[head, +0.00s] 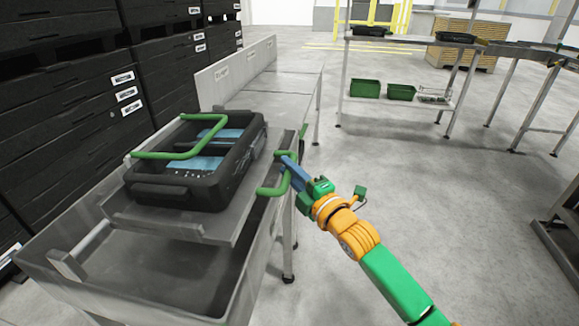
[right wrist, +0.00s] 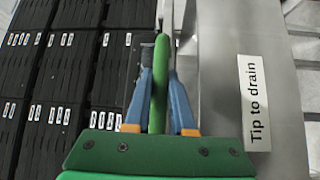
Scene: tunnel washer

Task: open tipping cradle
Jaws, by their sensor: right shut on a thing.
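The tipping cradle (head: 225,228) is a grey metal platform over a metal trough at the left in the head view. A black crate (head: 185,192) with blue items inside sits on it. A green bar (head: 170,155) crosses over the crate. A green handle (head: 270,191) sticks out on the cradle's right side. My right gripper (head: 287,172) is shut on this handle, and its blue fingers lie on both sides of the green bar (right wrist: 158,85) in the right wrist view. My left gripper is not in view.
A "Tip to drain" label (right wrist: 255,103) is on the metal panel. Stacked black crates (head: 70,110) stand at the left. A metal rack (head: 405,105) with green bins stands at the back. The floor (head: 430,200) to the right is clear.

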